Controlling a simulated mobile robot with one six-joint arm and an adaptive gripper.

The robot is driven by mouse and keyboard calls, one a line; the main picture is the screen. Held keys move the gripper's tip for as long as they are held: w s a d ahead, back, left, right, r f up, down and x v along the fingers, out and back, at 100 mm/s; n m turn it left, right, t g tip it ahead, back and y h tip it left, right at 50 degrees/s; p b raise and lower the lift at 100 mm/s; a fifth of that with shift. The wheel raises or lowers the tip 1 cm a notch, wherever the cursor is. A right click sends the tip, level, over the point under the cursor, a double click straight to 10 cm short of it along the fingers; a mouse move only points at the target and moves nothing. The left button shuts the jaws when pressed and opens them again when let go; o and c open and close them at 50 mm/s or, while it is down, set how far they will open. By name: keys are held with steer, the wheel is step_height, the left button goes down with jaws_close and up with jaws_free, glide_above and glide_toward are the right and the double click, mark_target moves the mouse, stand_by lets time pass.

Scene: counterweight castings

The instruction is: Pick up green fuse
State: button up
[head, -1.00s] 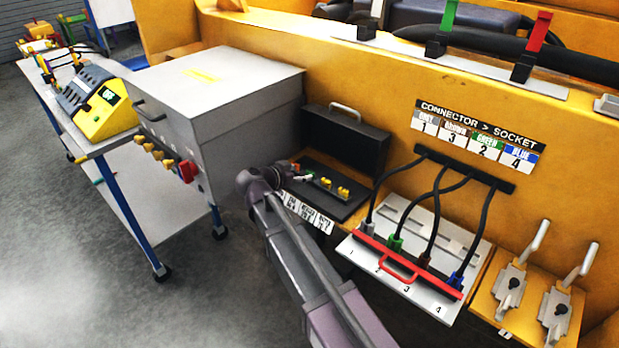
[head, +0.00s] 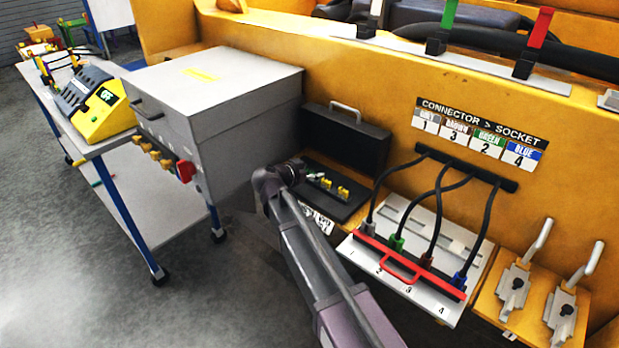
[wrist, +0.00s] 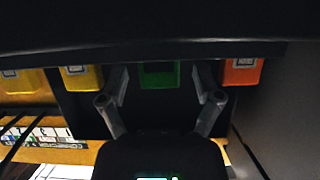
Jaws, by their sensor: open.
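A green fuse (wrist: 159,76) shows in the upper middle of the wrist view, its upper part cut off by a dark edge. My gripper (wrist: 160,90) is open, with one finger on each side of the green fuse and a gap to both. No contact shows. Yellow fuses (wrist: 80,77) lie to the left and an orange fuse (wrist: 241,72) to the right. In the head view, an open black case (head: 345,152) holds small yellow pieces (head: 342,192). My arm covers its left front part, and I cannot clearly make out the green fuse or my fingers there.
A grey box (head: 215,85) on a trolley (head: 110,150) stands left of the case. To the right are a socket panel with a red handle (head: 400,268) and black cables, and two toggle clamps (head: 515,280). A yellow wall (head: 400,80) rises behind.

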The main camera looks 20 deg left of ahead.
steer(key=c, duration=1)
steer(key=shift+c, duration=0.2)
steer(key=shift+r, duration=0.15)
step_height(320, 180, up, 3)
steer(key=p, duration=0.3)
steer(key=shift+r+p, duration=0.2)
steer(key=shift+p, duration=0.15)
steer(key=s+a, duration=0.2)
steer(key=s, duration=0.5)
steer(key=s+a+r+p, duration=0.1)
steer(key=s+a, duration=0.2)
steer(key=s, duration=0.5)
steer(key=shift+a+r, duration=0.15)
steer(key=shift+a, duration=0.2)
